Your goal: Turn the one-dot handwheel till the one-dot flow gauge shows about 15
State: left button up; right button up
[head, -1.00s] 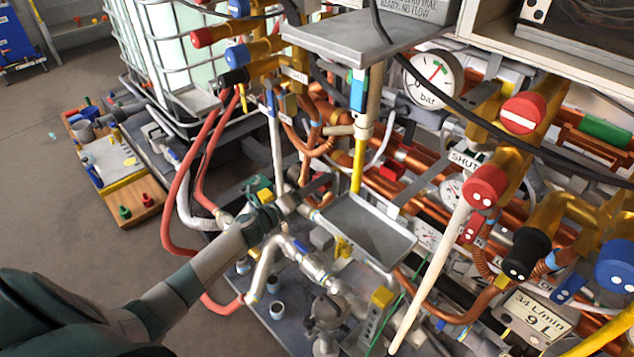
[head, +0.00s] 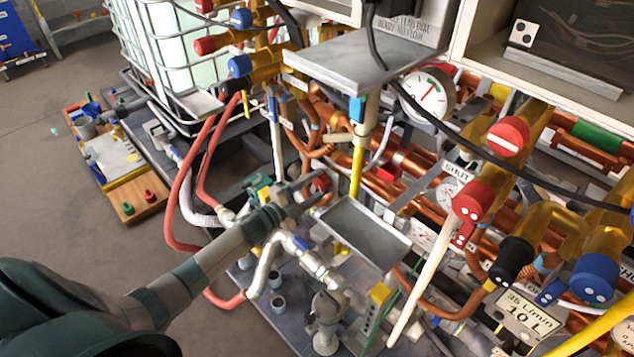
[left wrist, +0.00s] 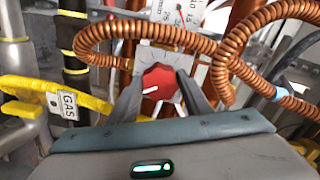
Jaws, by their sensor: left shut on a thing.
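My left gripper (head: 312,190) reaches in among the pipes, low under the grey shelf. In the left wrist view its two fingers (left wrist: 162,100) are shut on a red knob (left wrist: 160,80) with a white pointer line. The line points left and slightly down; a pale dial plate lies behind. The knob shows as a small red spot in the head view (head: 323,183). I see no single dot on it, so I cannot tell whether it is the one-dot handwheel. A white scale with numbers (left wrist: 180,12) is cut off above. My right gripper is not in view.
A bar gauge (head: 428,95) and a sign reading 35 L/min, 10 L (head: 527,314) are at the right. A metal tray (head: 362,232) sits close beside my gripper. Coiled copper pipe (left wrist: 135,30) and a yellow gas pipe (left wrist: 30,88) crowd the knob. Open floor lies left.

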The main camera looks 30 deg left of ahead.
pick_arm(q)
jog(key=n+p, duration=0.1)
jog(key=n, duration=0.2)
jog(key=shift+n, duration=0.4)
jog(key=n, duration=0.4)
jog(key=shift+f+p, duration=0.1)
jog(key=shift+p, duration=0.3)
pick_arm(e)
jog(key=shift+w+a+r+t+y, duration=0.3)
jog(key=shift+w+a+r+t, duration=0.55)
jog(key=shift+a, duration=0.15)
pick_arm(q)
jog(key=shift+n, duration=0.3)
jog(key=o, duration=1.1)
jog(key=shift+c, duration=0.2)
jog(key=shift+s, duration=0.1)
